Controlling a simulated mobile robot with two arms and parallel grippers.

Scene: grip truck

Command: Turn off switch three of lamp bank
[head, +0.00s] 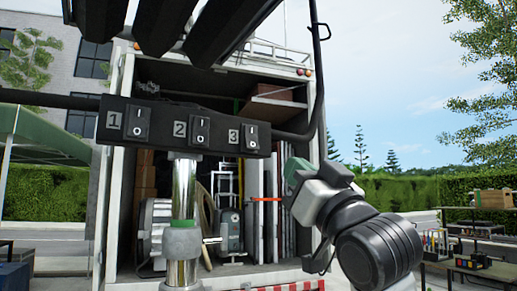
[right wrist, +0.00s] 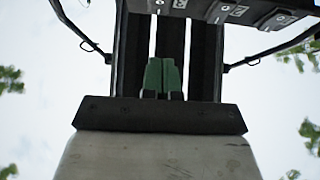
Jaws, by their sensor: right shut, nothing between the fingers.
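The black switch box (head: 163,137) of the lamp bank is mounted on a chrome stand in the head view. It carries rocker switches labelled 1 (head: 138,124), 2 (head: 199,130) and 3 (head: 250,136). Their on or off positions are too small to tell. My right gripper (head: 294,170) has green fingertips and is shut and empty. It is to the right of and a little below switch three, apart from it in the picture. In the right wrist view the shut fingertips (right wrist: 162,74) point up, with the box (right wrist: 247,14) at upper right. My left gripper is not in view.
Black lamp housings (head: 215,30) hang above the box. The chrome stand (head: 184,190) rises below the box. An open truck (head: 110,170) with gear stands behind. A table (head: 487,270) is at right.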

